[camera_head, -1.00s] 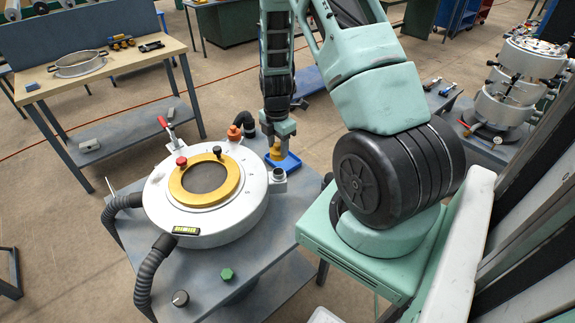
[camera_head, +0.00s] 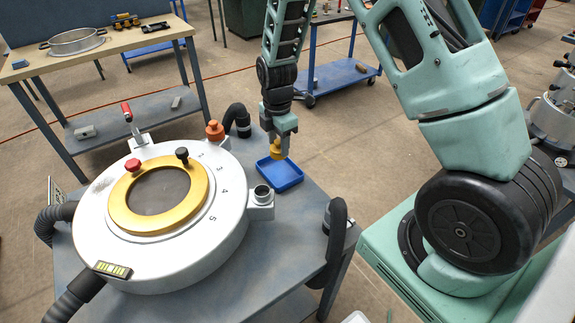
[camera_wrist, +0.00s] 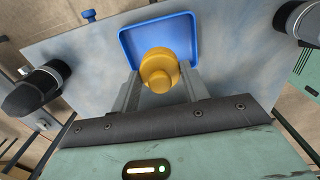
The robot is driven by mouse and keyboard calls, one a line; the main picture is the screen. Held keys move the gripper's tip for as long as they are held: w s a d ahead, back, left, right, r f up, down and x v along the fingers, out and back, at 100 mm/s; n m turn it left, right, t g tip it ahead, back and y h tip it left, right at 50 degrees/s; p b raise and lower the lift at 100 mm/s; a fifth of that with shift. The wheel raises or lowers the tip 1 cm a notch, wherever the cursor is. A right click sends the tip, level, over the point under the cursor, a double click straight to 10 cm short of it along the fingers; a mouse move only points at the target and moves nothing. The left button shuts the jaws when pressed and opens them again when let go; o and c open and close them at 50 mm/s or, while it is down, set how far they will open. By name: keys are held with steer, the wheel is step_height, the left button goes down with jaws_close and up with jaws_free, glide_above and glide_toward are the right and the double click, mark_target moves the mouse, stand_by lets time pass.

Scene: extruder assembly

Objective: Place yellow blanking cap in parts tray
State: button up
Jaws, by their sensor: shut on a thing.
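The yellow blanking cap (camera_head: 277,148) is held between the fingertips of my gripper (camera_head: 279,140), which is shut on it. In the wrist view the yellow cap (camera_wrist: 159,70) sits between the two fingers (camera_wrist: 160,88). The tray's visible floor looks empty. The exact height of the cap above the tray is hard to tell.
The round white extruder machine (camera_head: 232,205) with its gold ring (camera_head: 205,190) fills the table left of the tray. Its open metal port (camera_head: 262,196) stands close to the tray. An orange cap (camera_head: 214,130) and black hoses (camera_head: 338,235) are nearby. Bare table (camera_head: 300,235) lies in front.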

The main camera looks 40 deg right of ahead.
step_height(320, 180, down, 8)
steer(key=shift+r+p, duration=0.25)
steer(key=shift+p, duration=0.3)
steer(key=shift+f, duration=0.1)
steer(key=o, duration=1)
